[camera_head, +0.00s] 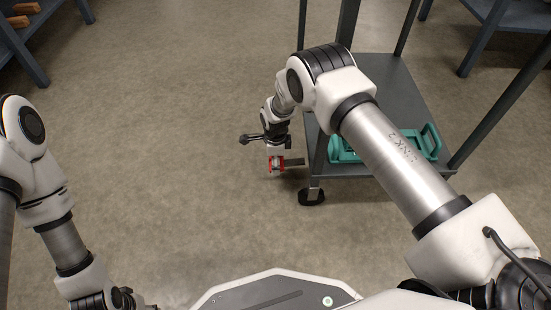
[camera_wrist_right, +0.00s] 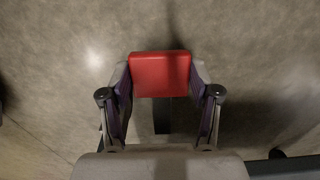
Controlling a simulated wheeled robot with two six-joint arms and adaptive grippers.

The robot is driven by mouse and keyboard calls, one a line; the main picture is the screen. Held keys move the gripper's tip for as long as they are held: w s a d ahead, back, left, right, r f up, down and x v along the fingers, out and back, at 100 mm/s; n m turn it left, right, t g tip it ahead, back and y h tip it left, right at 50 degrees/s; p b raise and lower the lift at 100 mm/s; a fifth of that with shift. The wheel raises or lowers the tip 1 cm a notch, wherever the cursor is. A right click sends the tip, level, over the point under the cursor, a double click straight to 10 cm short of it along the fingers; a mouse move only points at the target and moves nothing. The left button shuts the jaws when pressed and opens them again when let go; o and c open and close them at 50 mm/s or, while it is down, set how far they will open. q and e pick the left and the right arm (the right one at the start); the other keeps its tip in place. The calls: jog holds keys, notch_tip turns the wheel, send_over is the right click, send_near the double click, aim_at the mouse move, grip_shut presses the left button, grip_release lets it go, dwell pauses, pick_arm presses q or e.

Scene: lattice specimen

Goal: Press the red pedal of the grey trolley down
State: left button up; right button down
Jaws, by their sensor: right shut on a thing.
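The red pedal (camera_head: 276,159) sticks out on a dark bar from the left side of the grey trolley (camera_head: 388,80), low near a caster. It shows in the right wrist view (camera_wrist_right: 160,72) as a red block. My right gripper (camera_head: 277,167) is at the pedal, and in the wrist view its two fingers (camera_wrist_right: 160,82) are on the pedal's left and right sides, shut on it. In the head view the gripper and wrist partly hide the pedal. My left arm is at the lower left; its gripper is out of the picture.
A teal crate-like thing (camera_head: 345,150) lies on the trolley's lower shelf, partly behind my right arm. A black caster (camera_head: 311,197) stands beside the pedal. Tables stand at the upper left (camera_head: 35,68) and upper right (camera_head: 478,45). The floor left of the trolley is clear.

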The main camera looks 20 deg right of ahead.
jog(key=shift+a+f, duration=0.15)
jog(key=shift+f, duration=0.4)
jog(key=shift+c, duration=1.2)
grip_release()
jog(key=shift+w+a+f, duration=0.1)
jog(key=shift+r, duration=0.4)
notch_tip(320, 180, up, 11)
jog(key=shift+r, duration=0.15)
